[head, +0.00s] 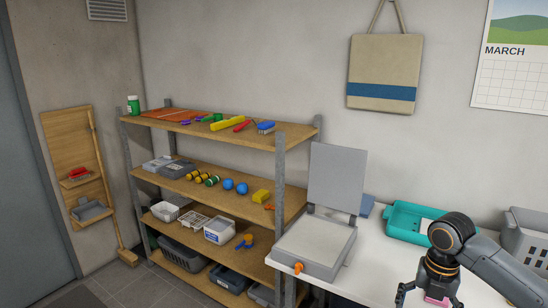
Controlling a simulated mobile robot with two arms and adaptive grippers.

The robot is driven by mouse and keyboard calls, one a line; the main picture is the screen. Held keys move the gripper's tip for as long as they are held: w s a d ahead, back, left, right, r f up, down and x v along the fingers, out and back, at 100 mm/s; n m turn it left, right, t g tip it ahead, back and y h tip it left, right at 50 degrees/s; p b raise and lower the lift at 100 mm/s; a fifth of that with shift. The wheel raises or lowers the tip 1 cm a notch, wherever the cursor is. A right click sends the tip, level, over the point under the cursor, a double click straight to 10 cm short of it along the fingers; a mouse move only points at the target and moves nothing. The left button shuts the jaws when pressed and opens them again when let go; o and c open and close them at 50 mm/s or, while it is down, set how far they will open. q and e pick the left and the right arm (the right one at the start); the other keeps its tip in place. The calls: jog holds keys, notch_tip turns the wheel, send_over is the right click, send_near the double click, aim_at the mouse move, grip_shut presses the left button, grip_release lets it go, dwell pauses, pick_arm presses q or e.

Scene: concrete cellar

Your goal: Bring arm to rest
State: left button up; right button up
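My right arm (500,268) comes in from the right over the white table. Its gripper (431,297) points down near the bottom edge of the head view, with its fingers spread apart. The fingertips are close to the lower picture edge. My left arm and gripper are not in view.
On the white table (375,265) stand a grey box with its lid raised (315,245), a teal tray (408,222) and a grey crate (525,240). A wooden shelf rack (215,138) with tools stands left. A board with a broom (75,160) is by the door.

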notch_tip(320, 180, down, 27)
jog(key=w+a+m+t, duration=0.1)
jog(key=a+m+t, duration=0.15)
jog(key=m, duration=0.95)
jog(key=s+f+m, duration=0.5)
jog(key=s+f, duration=0.1)
jog(key=f, duration=0.5)
jog(key=s+a+f+m, duration=0.1)
jog(key=s+f+m, duration=0.2)
jog(key=s+f, duration=0.55)
jog(key=s+a+f+m, duration=0.25)
jog(key=s+f, duration=0.35)
jog(key=s, duration=0.6)
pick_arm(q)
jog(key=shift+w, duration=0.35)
pick_arm(e)
jog(key=s+a+f+m, duration=0.2)
jog(key=s, duration=0.8)
jog(key=s+a+f+m+g, duration=0.1)
jog(key=s+f+m, duration=0.1)
jog(key=s, duration=0.7)
jog(key=shift+s+a+f+m, duration=0.35)
jog(key=shift+s+a, duration=0.05)
jog(key=shift+g, duration=0.25)
